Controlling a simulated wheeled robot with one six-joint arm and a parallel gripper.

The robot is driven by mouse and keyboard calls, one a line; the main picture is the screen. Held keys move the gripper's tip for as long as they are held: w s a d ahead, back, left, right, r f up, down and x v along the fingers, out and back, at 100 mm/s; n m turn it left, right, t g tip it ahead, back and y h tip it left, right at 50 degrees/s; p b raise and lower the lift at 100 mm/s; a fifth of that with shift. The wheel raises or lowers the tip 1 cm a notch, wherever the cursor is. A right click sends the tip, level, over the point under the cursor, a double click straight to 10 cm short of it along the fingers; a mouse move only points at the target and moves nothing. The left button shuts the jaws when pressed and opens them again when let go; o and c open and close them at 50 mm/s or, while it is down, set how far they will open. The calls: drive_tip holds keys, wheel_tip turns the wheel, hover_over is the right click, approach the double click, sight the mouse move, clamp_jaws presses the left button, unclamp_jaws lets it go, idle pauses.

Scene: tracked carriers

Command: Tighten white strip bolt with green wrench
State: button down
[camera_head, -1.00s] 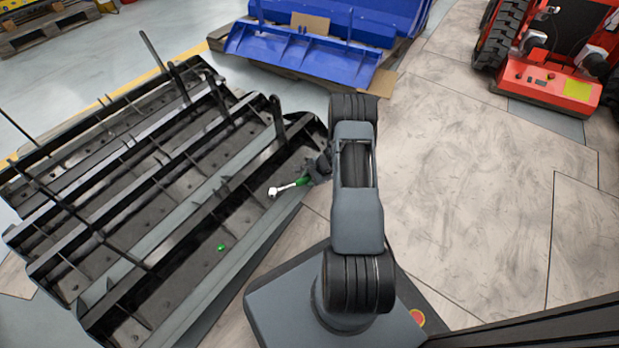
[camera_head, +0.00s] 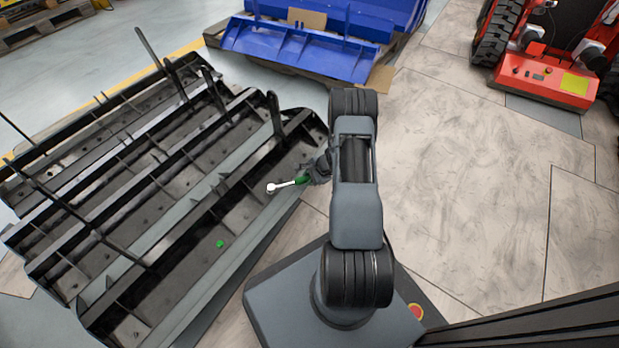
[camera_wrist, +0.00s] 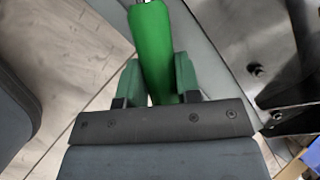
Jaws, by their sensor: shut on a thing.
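My gripper (camera_head: 314,174) is shut on the green handle of the wrench (camera_head: 302,180). The handle also fills the gap between the finger pads in the wrist view (camera_wrist: 152,45). The wrench's pale ring head (camera_head: 271,188) points left, over the near part of the black ribbed carrier (camera_head: 190,270). I cannot tell whether the head touches anything. A small bright green spot (camera_head: 220,244) lies on the carrier, lower left of the wrench head and apart from it. A dark bolt (camera_wrist: 256,71) shows on a metal plate right of the handle in the wrist view. I cannot make out a white strip bolt.
Black uprights (camera_head: 275,114) rise from the carrier. A blue attachment (camera_head: 300,48) on a pallet stands at the back. A red machine (camera_head: 545,78) stands at the back right. The floor to the right (camera_head: 470,180) is clear.

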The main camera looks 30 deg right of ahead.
drive_tip(key=shift+s+a+f+m, duration=0.15)
drive_tip(key=shift+s+m, duration=0.35)
drive_tip(key=shift+s, duration=0.15)
drive_tip(key=shift+s+a+f+m, duration=0.2)
drive_tip(key=shift+s+a+m, duration=0.05)
drive_tip(key=shift+s+m, duration=0.4)
drive_tip(key=shift+s, duration=0.15)
drive_tip(key=shift+s+a+f+m+t+h, duration=0.1)
drive_tip(key=shift+s+a+m+t+h, duration=0.15)
drive_tip(key=shift+m+t+h, duration=0.1)
drive_tip(key=shift+w+d, duration=0.1)
drive_tip(key=shift+w, duration=0.05)
drive_tip(key=shift+w+d, duration=0.1)
drive_tip(key=shift+w, duration=0.05)
drive_tip(key=shift+r, duration=0.2)
idle(0.4)
